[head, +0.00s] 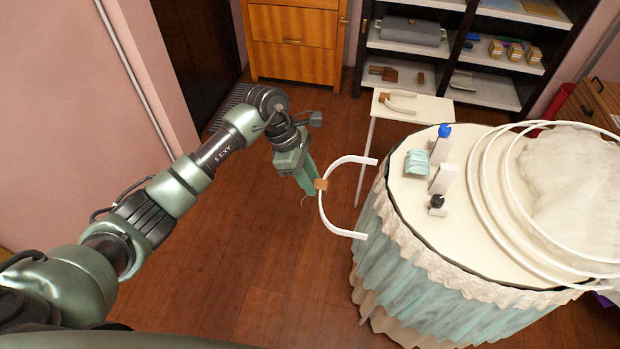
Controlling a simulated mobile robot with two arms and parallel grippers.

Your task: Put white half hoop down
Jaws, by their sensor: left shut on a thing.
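My left gripper (314,188) is shut on the brown block at the middle of a white half hoop (325,209). It holds the half hoop in the air over the floor, left of the round table, with the open ends pointing right towards the table skirt. I cannot tell whether the hoop touches the skirt. Another white half hoop (399,107) with a brown block lies on a small white side table (430,105) behind the round table. My right gripper is not in view.
The round table (405,195) with a lace and teal skirt bears large white hoops (487,190), white tulle (570,180), bottles and a folded teal cloth (417,163). Dark shelves (455,48) and a wooden cabinet (295,45) stand behind. The wooden floor (240,250) is clear.

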